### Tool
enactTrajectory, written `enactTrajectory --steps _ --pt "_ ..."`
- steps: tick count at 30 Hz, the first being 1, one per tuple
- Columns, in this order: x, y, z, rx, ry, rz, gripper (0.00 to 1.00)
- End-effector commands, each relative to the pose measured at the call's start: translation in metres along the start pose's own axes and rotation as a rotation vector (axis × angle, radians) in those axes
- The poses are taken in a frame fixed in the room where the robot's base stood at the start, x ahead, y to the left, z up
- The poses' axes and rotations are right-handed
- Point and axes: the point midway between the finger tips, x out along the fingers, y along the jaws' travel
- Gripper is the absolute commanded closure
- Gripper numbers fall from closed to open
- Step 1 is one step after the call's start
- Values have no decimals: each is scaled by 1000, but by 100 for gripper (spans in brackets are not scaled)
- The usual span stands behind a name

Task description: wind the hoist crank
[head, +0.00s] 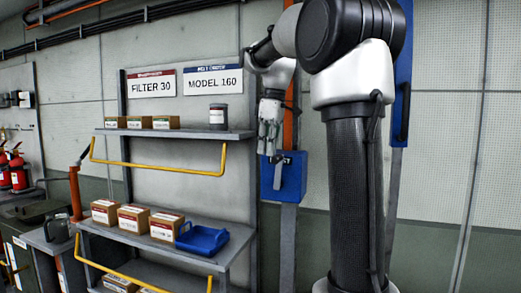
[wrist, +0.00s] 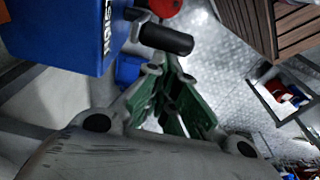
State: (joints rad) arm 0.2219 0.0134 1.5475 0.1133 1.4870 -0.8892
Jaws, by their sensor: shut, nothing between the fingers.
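The blue hoist box (head: 290,183) is fixed to a grey post beside the shelf rack. In the wrist view the box (wrist: 70,35) fills the upper left, with part of its lettering showing. The crank's black cylindrical grip (wrist: 166,39) sticks out just past my fingertips in that view, with a dark arm at its left end. In the head view a grey crank part (head: 281,157) shows at the box's top, partly behind my gripper. My gripper (head: 269,145) points down at the box. In the wrist view my gripper (wrist: 168,68) is shut and empty, its tips close to the grip; contact is unclear.
A shelf rack (head: 178,133) with yellow rails, cartons, a dark can (head: 218,114) and a blue tray (head: 202,239) stands left of the box. A red round part (wrist: 165,7) shows beyond the crank. Wooden slats (wrist: 248,22) lie upper right in the wrist view.

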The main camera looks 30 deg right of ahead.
Motion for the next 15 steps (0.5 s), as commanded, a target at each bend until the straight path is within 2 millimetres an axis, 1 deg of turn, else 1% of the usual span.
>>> enactTrajectory --steps 1,5,15 --pt "-1 0 6 6 19 -1 100" --pt "-3 1 19 10 110 0 100" --pt "-4 1 62 13 430 1 100"
